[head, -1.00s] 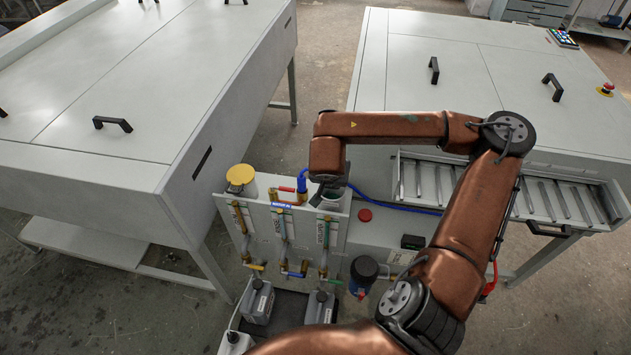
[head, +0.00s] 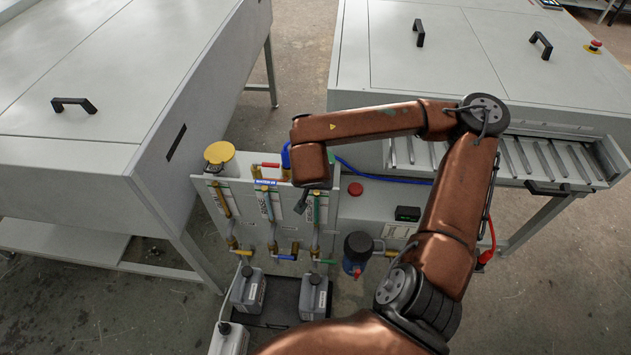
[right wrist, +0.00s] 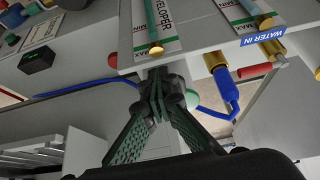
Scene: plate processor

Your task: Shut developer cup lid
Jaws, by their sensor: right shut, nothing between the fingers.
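The developer cup is at the right end of the upright panel (head: 240,217), behind the gauge labelled DEVELOPER (right wrist: 158,25). In the head view my right arm and gripper cover the cup and its lid. In the right wrist view a small green rounded piece (right wrist: 193,99) shows beside my fingers; I cannot tell whether it is lid or cup, or the lid's angle. My right gripper (head: 301,207) is shut and empty, close to the panel's top right end. In the right wrist view its fingertips (right wrist: 160,78) meet just beside the panel edge. My left gripper is out of view.
A yellow-lidded cup (head: 220,156) stands at the panel's left end. A WATER IN pipe (right wrist: 218,75) and a blue hose (right wrist: 85,89) run close to my right fingers. A red button (head: 355,188) lies right. Grey canisters (head: 248,290) stand below. Large machines flank the panel.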

